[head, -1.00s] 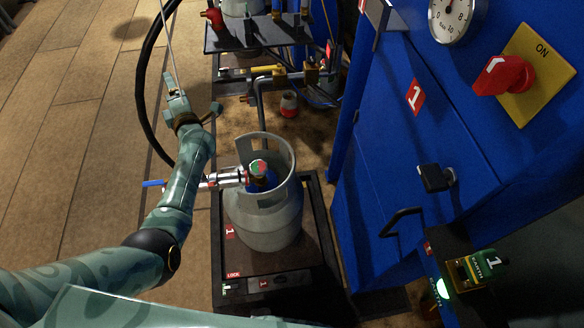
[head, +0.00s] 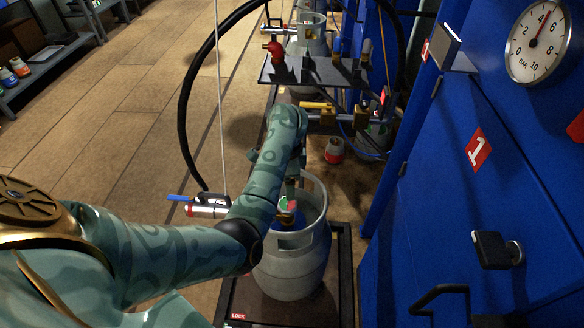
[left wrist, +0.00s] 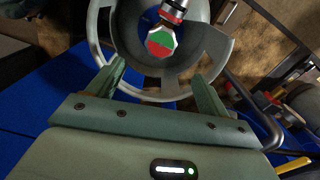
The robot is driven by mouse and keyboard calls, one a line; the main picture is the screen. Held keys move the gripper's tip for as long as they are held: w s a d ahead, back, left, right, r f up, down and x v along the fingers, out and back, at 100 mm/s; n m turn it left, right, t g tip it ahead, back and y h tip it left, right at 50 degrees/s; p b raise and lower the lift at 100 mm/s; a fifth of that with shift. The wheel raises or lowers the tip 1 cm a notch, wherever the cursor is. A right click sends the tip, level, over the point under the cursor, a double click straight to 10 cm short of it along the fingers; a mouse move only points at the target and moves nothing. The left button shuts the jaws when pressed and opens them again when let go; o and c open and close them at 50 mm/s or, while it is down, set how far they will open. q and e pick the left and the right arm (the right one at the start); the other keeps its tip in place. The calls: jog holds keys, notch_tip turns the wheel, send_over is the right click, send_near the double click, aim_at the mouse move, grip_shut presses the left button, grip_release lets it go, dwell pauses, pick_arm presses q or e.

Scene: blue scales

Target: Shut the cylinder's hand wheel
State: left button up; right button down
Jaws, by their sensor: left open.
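The grey gas cylinder (head: 292,275) stands upright on a dark platform, its collar around the valve. The hand wheel (left wrist: 161,42), with a green and a red half on its face, sits inside the collar. In the head view the hand wheel (head: 286,207) is partly hidden by my left arm. My left gripper (left wrist: 158,90) is open and empty above the collar, its fingers apart and pointing toward the wheel. The wheel lies beyond the fingertips, roughly midway between them, and appears untouched. In the head view the gripper (head: 291,178) is mostly hidden by the forearm. My right gripper is out of view.
A connector with a blue lever (head: 205,207) joins the valve from the left, with a black hose (head: 184,110) arching above. A blue cabinet (head: 430,190) with a gauge (head: 539,42) stands at the right. A shelf with fittings (head: 315,72) is behind.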

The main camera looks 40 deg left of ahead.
aim_at(288, 204)
pick_arm(q)
notch_tip(288, 204, down, 10)
jog(key=b, duration=0.4)
jog(key=shift+a+r, duration=0.1)
jog(key=shift+f+b, duration=0.3)
jog(key=shift+f, duration=0.1)
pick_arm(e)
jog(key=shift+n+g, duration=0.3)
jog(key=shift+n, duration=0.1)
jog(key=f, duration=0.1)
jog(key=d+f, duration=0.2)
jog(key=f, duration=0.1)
pick_arm(q)
jog(key=c, duration=1)
